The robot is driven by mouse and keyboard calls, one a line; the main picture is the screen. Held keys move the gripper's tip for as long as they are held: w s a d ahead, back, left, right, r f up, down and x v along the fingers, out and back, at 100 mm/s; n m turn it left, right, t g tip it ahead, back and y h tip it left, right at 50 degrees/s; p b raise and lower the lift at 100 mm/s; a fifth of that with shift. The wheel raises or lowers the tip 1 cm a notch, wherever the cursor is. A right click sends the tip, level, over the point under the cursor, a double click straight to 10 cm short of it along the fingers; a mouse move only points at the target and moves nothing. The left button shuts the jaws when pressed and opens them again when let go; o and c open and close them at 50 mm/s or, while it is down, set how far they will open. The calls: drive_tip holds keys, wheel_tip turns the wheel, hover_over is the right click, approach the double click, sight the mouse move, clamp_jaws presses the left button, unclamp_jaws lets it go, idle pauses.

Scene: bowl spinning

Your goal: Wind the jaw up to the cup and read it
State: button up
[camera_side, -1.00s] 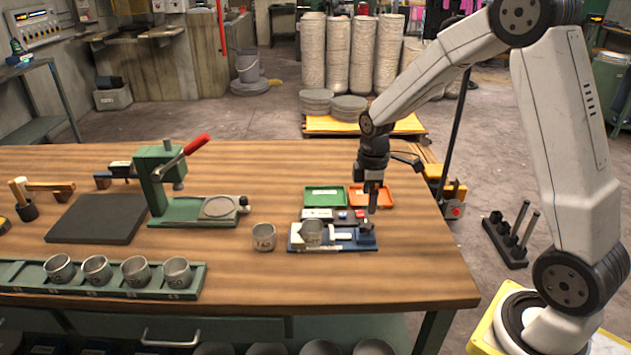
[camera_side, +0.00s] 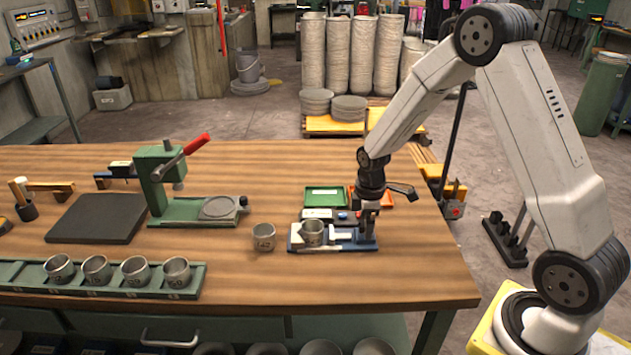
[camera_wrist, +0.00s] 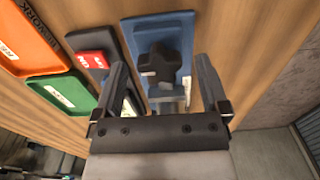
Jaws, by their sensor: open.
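A blue fixture (camera_side: 296,240) on the bench holds a grey metal cup (camera_side: 313,232) on its left part, with a pale jaw block (camera_side: 341,235) to the cup's right. A black cross-shaped knob (camera_wrist: 160,66) sits at the fixture's end in the wrist view. My gripper (camera_side: 369,234) is low over the fixture's right end, pointing down. In the wrist view its open fingers (camera_wrist: 161,80) stand on either side of the knob, with gaps showing. The side view mostly hides the knob behind my gripper. No reading is legible.
Behind the fixture are a green tray (camera_side: 323,197), an orange tray (camera_side: 381,199) and a small red block (camera_wrist: 92,60). A loose cup (camera_side: 264,237) stands just left. A green press (camera_side: 160,185) and a rack of cups (camera_side: 20,279) are farther left. The bench front right is clear.

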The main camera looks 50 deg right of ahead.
clamp_jaws()
